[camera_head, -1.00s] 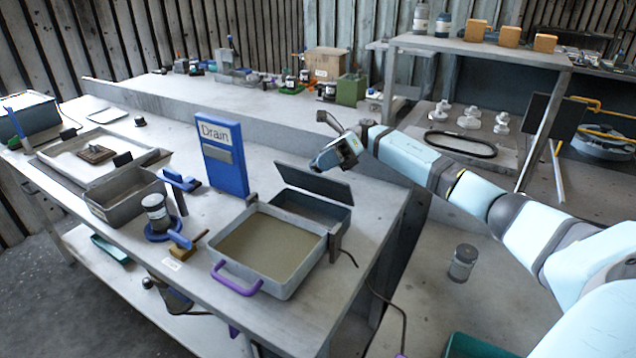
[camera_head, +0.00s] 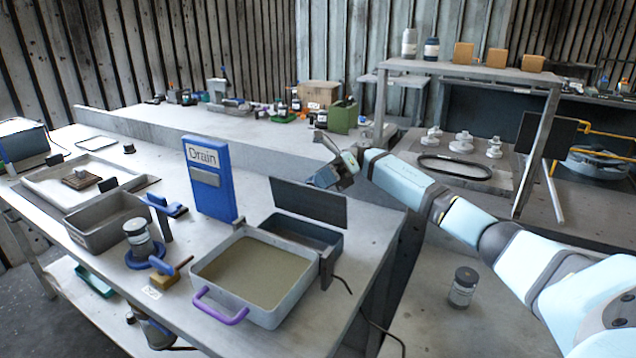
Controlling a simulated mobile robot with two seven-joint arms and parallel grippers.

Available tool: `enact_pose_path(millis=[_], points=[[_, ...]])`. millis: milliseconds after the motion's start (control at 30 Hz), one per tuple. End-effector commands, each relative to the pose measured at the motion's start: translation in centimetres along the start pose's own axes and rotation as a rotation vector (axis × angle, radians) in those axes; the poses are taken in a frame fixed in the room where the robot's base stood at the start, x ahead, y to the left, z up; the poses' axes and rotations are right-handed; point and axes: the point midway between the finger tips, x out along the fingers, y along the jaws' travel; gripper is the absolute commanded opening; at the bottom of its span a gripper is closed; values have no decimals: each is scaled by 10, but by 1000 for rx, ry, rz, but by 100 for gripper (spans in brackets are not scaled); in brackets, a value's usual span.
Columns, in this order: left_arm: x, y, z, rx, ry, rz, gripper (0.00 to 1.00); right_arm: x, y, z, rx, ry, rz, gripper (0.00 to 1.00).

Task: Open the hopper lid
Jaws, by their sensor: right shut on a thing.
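The hopper (camera_head: 322,249) is a dark grey open box on the bench, directly behind the shallow tray. Its lid (camera_head: 300,201), a flat dark panel, stands raised at the back of the hopper, so the opening shows. My right gripper (camera_head: 325,178) is at the lid's upper right edge, reaching in from behind. It is shut on the lid, though its fingertips are small and partly hidden by the panel. My left gripper is out of view.
A shallow tray (camera_head: 207,278) with a purple handle stands in front of the hopper. A blue Drain sign (camera_head: 208,203) stands to the left. A dark jar (camera_head: 462,287) stands at the lower right. A raised shelf (camera_head: 480,75) is behind my right arm.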

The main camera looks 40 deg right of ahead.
Motion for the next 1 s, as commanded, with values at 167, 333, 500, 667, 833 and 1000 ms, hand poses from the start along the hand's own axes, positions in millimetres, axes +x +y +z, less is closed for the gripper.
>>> enact_pose_path(millis=[167,333,500,667,833,1000], points=[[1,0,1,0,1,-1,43,1,-6,-8,14,9,-3,42],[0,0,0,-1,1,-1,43,1,-4,-6,10,6,-2,55],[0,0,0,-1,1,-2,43,0,-3,-4,7,4,-1,55],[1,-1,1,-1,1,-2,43,-16,-3,-3,6,2,-3,55],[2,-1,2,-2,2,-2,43,-46,-3,-3,7,2,-4,55],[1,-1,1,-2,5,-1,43,-68,-4,-4,8,3,-3,55]])
